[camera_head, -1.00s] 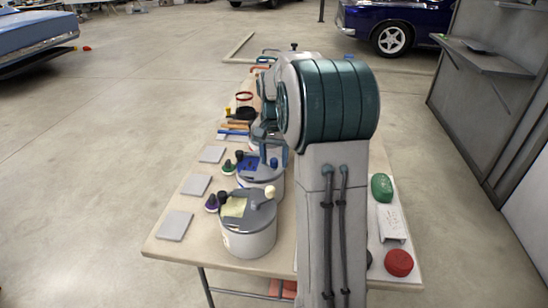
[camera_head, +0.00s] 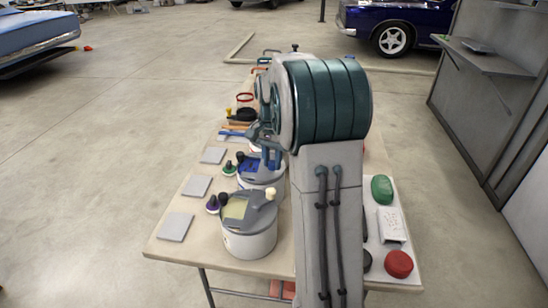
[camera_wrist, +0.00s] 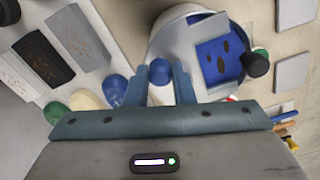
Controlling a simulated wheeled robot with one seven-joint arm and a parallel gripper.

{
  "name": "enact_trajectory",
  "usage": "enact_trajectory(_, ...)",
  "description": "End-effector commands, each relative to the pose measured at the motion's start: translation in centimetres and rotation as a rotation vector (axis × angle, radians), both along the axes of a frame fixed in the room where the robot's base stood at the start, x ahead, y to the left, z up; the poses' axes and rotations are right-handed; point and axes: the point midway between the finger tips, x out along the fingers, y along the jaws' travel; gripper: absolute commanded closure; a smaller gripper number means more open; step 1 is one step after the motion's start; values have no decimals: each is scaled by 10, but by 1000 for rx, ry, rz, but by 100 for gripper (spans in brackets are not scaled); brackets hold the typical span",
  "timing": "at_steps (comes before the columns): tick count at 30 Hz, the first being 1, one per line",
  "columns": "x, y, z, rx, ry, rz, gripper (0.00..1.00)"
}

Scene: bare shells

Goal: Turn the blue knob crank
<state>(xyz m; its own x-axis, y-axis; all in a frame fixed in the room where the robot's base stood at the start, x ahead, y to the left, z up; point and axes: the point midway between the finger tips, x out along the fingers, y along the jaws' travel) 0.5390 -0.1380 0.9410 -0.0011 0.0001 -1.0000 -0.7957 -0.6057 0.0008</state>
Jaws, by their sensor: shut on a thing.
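The middle pot (camera_head: 262,176) is white with a grey lid and a blue-showing opening (camera_head: 248,166). In the wrist view its lid fills the upper middle (camera_wrist: 190,35), with dark spots in the blue opening (camera_wrist: 222,62). My gripper (camera_head: 270,157) is over the right side of this lid. A second pot (camera_head: 250,238) with a yellowish opening and a cream knob (camera_head: 270,194) stands nearer.
Grey square plates (camera_head: 175,226) lie along the table's left edge. A white tray on the right holds a green piece (camera_head: 382,189) and a red piece (camera_head: 398,263). More tools lie farther back.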

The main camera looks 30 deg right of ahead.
Motion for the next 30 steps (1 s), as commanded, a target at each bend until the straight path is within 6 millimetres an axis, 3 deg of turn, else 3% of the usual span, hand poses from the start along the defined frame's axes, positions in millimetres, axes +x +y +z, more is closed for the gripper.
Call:
enact_trajectory(15,4,13,1,-1,-1,-304,100)
enact_trajectory(30,5,14,1,0,-4,-356,100)
